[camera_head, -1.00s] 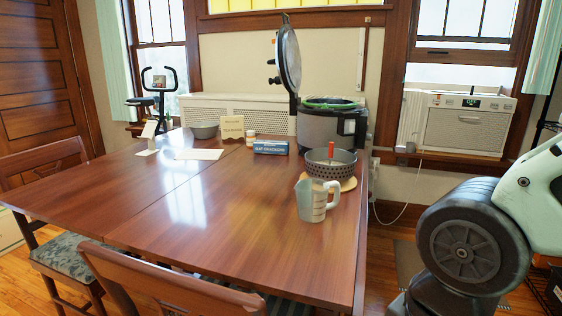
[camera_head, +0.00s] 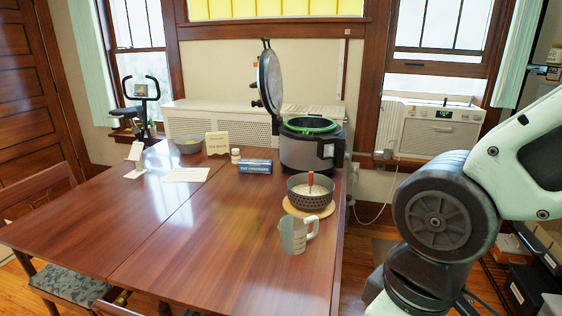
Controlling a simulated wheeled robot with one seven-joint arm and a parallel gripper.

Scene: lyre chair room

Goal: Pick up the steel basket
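The steel basket (camera_head: 312,202) is a round, dark perforated metal bowl with a red upright handle. It sits on a round wooden trivet (camera_head: 291,208) near the right edge of the wooden table. Something pale shows inside it, too small to make out. A grey measuring jug (camera_head: 294,236) stands just in front of it. The open pressure cooker (camera_head: 304,150) stands behind it. My gripper is not in view; only part of my arm shows at the right, apart from the table.
The wooden table (camera_head: 190,245) is clear across its front and middle. A blue box (camera_head: 255,166), a white-capped bottle, a sign (camera_head: 217,143), a grey bowl (camera_head: 188,146) and papers lie toward the back. The cooker's raised lid (camera_head: 270,82) stands tall. Chairs flank the table at left and front.

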